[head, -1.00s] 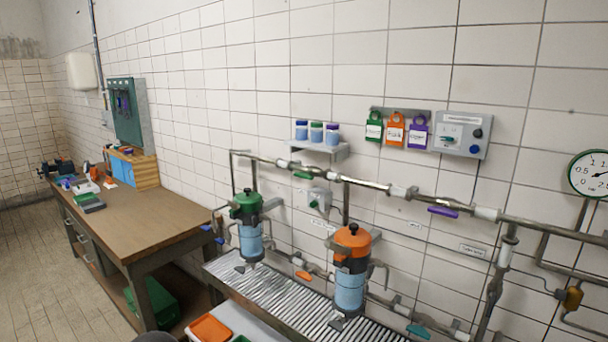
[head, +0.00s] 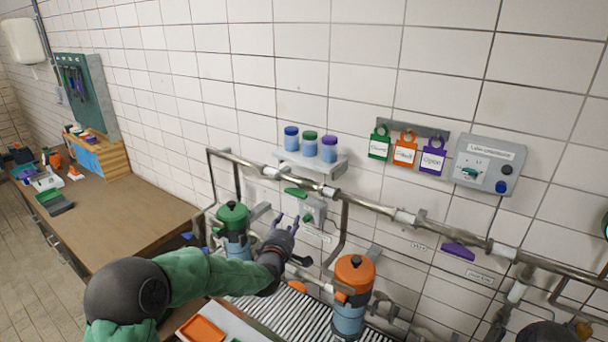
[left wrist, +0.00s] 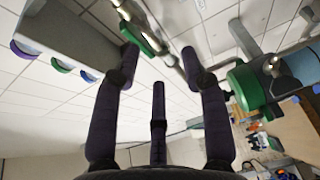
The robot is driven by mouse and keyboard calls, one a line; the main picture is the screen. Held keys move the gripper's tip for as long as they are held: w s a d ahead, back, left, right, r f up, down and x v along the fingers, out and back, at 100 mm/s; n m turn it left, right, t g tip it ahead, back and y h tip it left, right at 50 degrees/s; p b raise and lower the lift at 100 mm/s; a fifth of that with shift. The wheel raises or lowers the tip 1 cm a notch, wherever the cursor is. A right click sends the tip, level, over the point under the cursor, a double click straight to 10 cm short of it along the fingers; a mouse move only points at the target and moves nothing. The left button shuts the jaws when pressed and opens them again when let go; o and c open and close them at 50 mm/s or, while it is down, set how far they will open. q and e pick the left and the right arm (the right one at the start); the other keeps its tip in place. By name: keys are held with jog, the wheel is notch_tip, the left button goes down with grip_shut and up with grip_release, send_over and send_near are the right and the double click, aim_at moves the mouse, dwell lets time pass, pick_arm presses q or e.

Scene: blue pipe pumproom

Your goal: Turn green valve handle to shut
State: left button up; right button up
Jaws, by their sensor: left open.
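The green valve handle (head: 295,193) is a short flat lever on the upper wall pipe, below the shelf with jars. It lies roughly along the pipe. In the left wrist view the green handle (left wrist: 134,37) shows beyond the fingers, near the left fingertip. My left gripper (head: 284,222) is open and empty, its fingers spread and pointing up toward the pipe. It is a little below the handle and appears apart from it. In the left wrist view its dark fingers (left wrist: 158,75) hold nothing.
A green-topped canister (head: 233,217) stands left of my gripper and an orange-topped one (head: 354,272) right. The jar shelf (head: 312,163) juts out above.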

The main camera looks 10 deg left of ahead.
aim_at(295, 194)
pick_arm(q)
jog(key=shift+n+t, duration=0.3)
jog(key=shift+t, duration=0.1)
jog(key=shift+w+a+r+p, duration=0.1)
jog(key=shift+w+r+p, duration=0.4)
jog(key=shift+w, duration=1.5)
jog(key=shift+w+a+r+p, duration=0.2)
jog(key=shift+w+r, duration=0.55)
jog(key=shift+w, duration=1.2)
jog(key=shift+w+r+p, duration=0.45)
jog(key=shift+w+r, duration=0.15)
jog(key=shift+w, duration=1.4)
grip_shut()
